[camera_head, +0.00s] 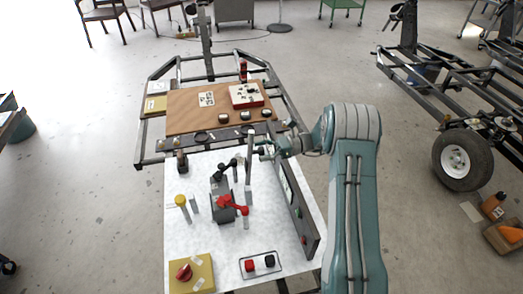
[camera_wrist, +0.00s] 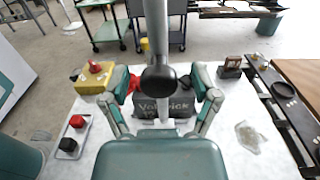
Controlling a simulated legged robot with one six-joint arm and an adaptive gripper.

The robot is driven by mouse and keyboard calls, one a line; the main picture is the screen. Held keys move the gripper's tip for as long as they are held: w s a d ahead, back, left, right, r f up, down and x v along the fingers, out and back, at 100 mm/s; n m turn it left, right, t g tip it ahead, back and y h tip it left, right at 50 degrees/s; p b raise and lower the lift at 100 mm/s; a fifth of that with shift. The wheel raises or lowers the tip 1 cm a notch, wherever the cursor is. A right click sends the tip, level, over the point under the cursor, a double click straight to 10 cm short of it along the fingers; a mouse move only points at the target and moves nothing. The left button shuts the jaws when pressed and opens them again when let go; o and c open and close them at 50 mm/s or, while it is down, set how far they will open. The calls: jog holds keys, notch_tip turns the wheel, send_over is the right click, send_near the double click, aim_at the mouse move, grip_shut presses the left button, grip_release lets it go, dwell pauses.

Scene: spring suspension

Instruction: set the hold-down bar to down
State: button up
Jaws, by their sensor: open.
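A long pale grey bar stands out in front of my gripper in the wrist view, with a black ball knob (camera_wrist: 158,78) at its lower end. I take it to be the hold-down bar (camera_wrist: 156,30). In the head view, a pale bar (camera_head: 249,150) stands upright beside a grey block (camera_head: 222,188) with black and red handles. My gripper (camera_head: 262,150) is just right of this bar. In the wrist view, my gripper (camera_wrist: 163,82) is open, with one finger on each side of the knob. I cannot tell whether either finger touches it. The grey block (camera_wrist: 160,107) shows behind, partly hidden.
The white board (camera_head: 190,235) holds a yellow base with a red knob (camera_head: 184,272), a red and black button box (camera_head: 260,264), a yellow-topped post (camera_head: 181,200) and a dark upright panel (camera_head: 299,210) at right. A wooden board (camera_head: 190,115) lies beyond.

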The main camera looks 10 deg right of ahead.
jog(key=shift+c, duration=0.3)
grip_shut()
jog(key=shift+a+r, duration=0.1)
